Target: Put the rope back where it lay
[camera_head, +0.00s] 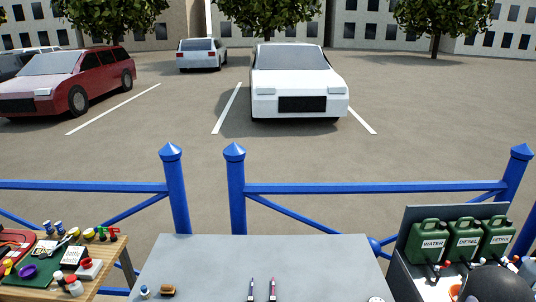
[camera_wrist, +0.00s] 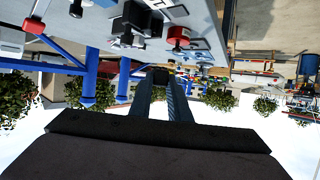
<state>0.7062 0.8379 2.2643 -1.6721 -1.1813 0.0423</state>
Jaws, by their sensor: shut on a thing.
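My gripper (camera_wrist: 160,82) shows in the wrist view, with two dark fingers reaching away from the camera. It is shut on a small dark thing (camera_wrist: 160,74) at the fingertips. That thing is too small and dark for me to tell whether it is the rope. No rope can be made out elsewhere in either view. My gripper is not in the head view.
A grey table (camera_head: 210,265) stands in front, its middle and back bare. A bun-like brown thing (camera_head: 168,290) and two pens (camera_head: 251,288) (camera_head: 272,288) are near its front. A cluttered wooden table (camera_head: 112,262) is left; green cans (camera_head: 425,240) stand right. A blue fence (camera_head: 370,188) runs behind.

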